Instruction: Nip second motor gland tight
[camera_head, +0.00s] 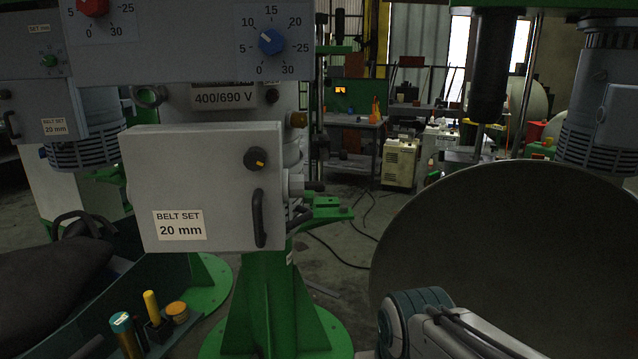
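A grey hexagonal fitting (294,186), which looks like a cable gland, sticks out from the right side of the grey box marked "BELT SET 20 mm" (195,185). A dark stub projects from its right end. I cannot tell which of these is the second motor gland, nor how tight either is. Part of my arm shows at the bottom right; my gripper is not in view.
A large grey disc (510,260) fills the right side. A green pedestal (265,300) stands below the box. A green-edged tray (75,335) at lower left holds a teal-topped cylinder (122,325) and yellow items. Cables lie on the open floor behind.

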